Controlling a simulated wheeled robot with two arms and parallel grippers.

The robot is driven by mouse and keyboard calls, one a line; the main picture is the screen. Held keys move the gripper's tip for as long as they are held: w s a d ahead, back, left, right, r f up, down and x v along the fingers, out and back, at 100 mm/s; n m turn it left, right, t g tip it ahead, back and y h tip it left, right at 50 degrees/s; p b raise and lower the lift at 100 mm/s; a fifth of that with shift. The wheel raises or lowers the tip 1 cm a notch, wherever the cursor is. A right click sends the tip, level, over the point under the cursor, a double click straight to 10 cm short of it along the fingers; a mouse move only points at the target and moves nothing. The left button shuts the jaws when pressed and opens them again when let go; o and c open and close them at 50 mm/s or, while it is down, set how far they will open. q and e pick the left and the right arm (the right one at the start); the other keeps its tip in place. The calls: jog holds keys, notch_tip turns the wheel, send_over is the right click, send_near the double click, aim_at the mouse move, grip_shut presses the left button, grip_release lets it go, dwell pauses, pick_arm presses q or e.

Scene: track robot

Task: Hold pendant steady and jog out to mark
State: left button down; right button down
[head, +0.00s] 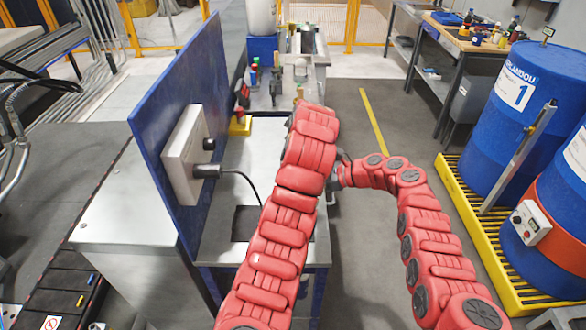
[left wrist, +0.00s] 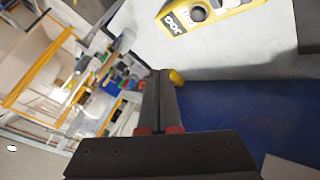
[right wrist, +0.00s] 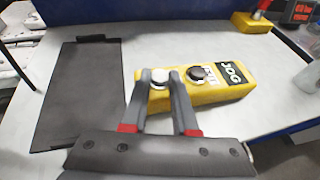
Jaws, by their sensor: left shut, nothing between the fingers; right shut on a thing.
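The yellow pendant (right wrist: 205,84) lies on the pale bench top in the right wrist view, with a JOG label, a black knob (right wrist: 200,73) and a silver round knob (right wrist: 160,77). My right gripper (right wrist: 162,74) is shut on the silver knob at the pendant's left part. In the left wrist view the pendant (left wrist: 222,12) is at the top, partly cut off. My left gripper (left wrist: 160,75) is shut and empty, apart from the pendant. In the head view my left arm hides the pendant and both fingertips. I cannot make out a target mark.
A dark plate (right wrist: 75,95) lies on the bench left of the pendant. A yellow block (right wrist: 252,24) and a red device (right wrist: 296,10) stand at the far side. A blue panel (head: 180,110) bears a grey box (head: 186,155) with a cable. Blue drums (head: 515,115) stand at right.

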pick_arm(q)
jog(key=shift+f, duration=4.45)
jog(key=shift+f, duration=0.1)
